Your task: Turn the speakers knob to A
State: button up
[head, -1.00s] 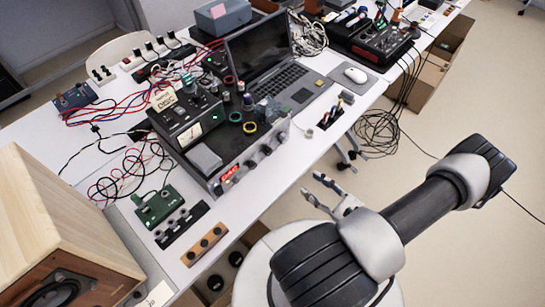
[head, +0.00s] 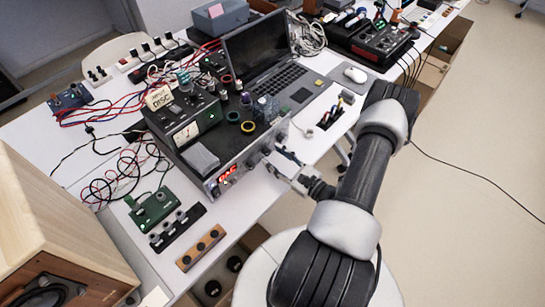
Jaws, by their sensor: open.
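The amplifier (head: 242,162) is a dark-topped unit with a silver front panel facing the table's front edge. Its red display (head: 229,174) lights up at the left of the panel. Several knobs sit along this panel; which one is the speakers knob, and where it points, is too small to tell. My gripper (head: 267,156) is open at the middle-right of the panel, its fingers pointing at the knobs there and partly hiding them. I cannot tell whether the fingers touch a knob or stand around one.
A meter unit (head: 187,127), a grey box (head: 201,158) and coloured tape rolls crowd the amplifier's top. A laptop (head: 283,85) stands behind. A green board (head: 153,207) and knob strips lie at left, near a wooden speaker (head: 50,215). Floor at right is free.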

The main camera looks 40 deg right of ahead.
jog(key=shift+w, duration=0.95)
grip_shut()
